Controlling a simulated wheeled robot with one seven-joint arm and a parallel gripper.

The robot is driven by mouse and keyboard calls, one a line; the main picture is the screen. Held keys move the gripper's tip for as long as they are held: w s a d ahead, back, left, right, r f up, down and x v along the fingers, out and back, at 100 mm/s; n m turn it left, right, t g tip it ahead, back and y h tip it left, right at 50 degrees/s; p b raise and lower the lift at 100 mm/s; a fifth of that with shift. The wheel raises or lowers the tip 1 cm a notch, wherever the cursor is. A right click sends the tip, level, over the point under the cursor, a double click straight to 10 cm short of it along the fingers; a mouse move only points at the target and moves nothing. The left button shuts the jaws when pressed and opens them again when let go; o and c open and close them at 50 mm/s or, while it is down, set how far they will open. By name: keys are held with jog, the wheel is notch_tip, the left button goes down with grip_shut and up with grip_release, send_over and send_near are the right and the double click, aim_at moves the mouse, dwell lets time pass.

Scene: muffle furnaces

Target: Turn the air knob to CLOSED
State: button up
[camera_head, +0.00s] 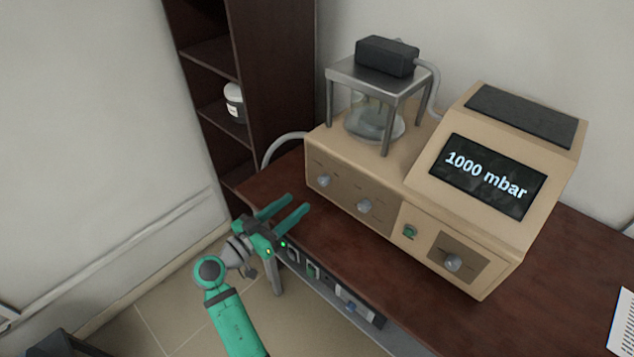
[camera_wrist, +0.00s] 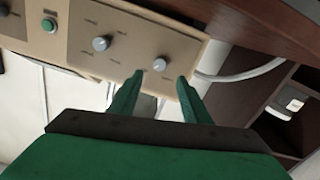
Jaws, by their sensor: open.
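The tan device with the knobs (camera_head: 400,180) stands on the brown table. Its front has a left knob (camera_head: 323,181), a middle knob (camera_head: 364,205) and a right knob (camera_head: 453,262), all grey; their labels are too small to read, so I cannot tell which is the air knob. My green gripper (camera_head: 298,204) is open and empty, in front of the left knob and apart from it. In the wrist view, which shows the panel upside down, the left knob (camera_wrist: 160,64) appears between my fingertips (camera_wrist: 160,76); the middle knob (camera_wrist: 102,43) is left of them.
A green button (camera_head: 410,231) sits between the middle and right knobs. The display (camera_head: 487,177) reads 1000 mbar. A metal stand (camera_head: 385,75) over a glass vessel (camera_head: 374,124) is on top of the device. A dark shelf (camera_head: 213,88) with a white jar (camera_head: 234,103) stands behind. A grey hose (camera_head: 278,143) runs left.

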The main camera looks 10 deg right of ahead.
aim_at(321, 183)
jog(key=x, duration=1)
jog(key=shift+d, duration=0.15)
jog(key=c, duration=1)
jog(key=shift+c, duration=0.2)
